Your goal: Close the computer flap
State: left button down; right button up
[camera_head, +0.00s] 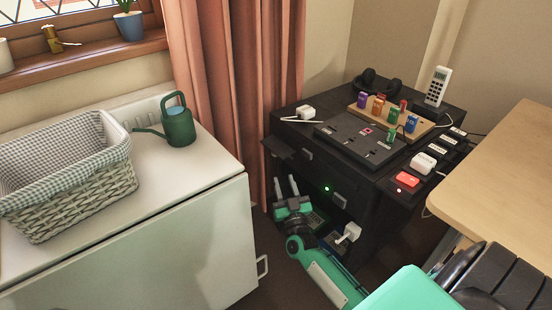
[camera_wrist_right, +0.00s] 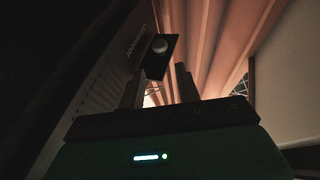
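The computer is a black box-like unit (camera_head: 345,190) right of the curtain in the head view. Its dark flap (camera_head: 278,148) sticks out from the upper front, so it stands open. In the right wrist view, a dark square panel with a pale round knob (camera_wrist_right: 160,60), apparently the flap, lies just beyond the fingers. A lettered side face (camera_wrist_right: 128,48) is beside it. My right gripper (camera_head: 285,187) is below the flap, pointing up. Its two fingers are apart with nothing between them, and the wrist view (camera_wrist_right: 159,88) shows the gap too. My left gripper is out of view.
A white cabinet (camera_head: 150,265) with a wicker basket (camera_head: 75,200) and green watering can (camera_head: 178,127) stands at the left. The curtain (camera_head: 235,80) hangs close behind the flap. A wooden desk (camera_head: 510,180) is at the right. Plugs and blocks crowd the black unit's top.

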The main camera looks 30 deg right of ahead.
aim_at(278, 150)
jog(key=b+x, duration=0.2)
jog(key=x, duration=0.8)
jog(key=c, duration=0.7)
